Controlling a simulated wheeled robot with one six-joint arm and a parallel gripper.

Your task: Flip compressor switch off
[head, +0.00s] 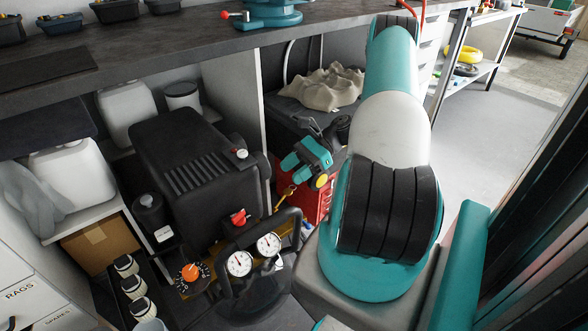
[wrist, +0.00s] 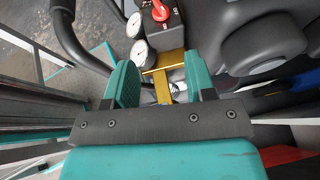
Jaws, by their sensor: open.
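The compressor (head: 180,155) is a black finned machine below the bench in the head view. A red rotary switch (head: 239,216) sits on a dark box at its near end, behind two white gauges (head: 268,245). The red switch also shows at the top edge of the wrist view (wrist: 160,10), on a grey box with small white marks that I cannot read clearly. My gripper (wrist: 163,68) is open, its two teal fingers apart with nothing held. The switch lies beyond the fingertips, apart from them. In the head view my gripper (head: 304,165) is right of the switch.
An orange dial (head: 190,272) sits left of the gauges. A black tube handle (head: 292,222) arches around them. A brass fitting (wrist: 163,72) shows between my fingers in the wrist view. A red toolbox (head: 317,203) stands right of the compressor. The bench top (head: 200,52) overhangs behind.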

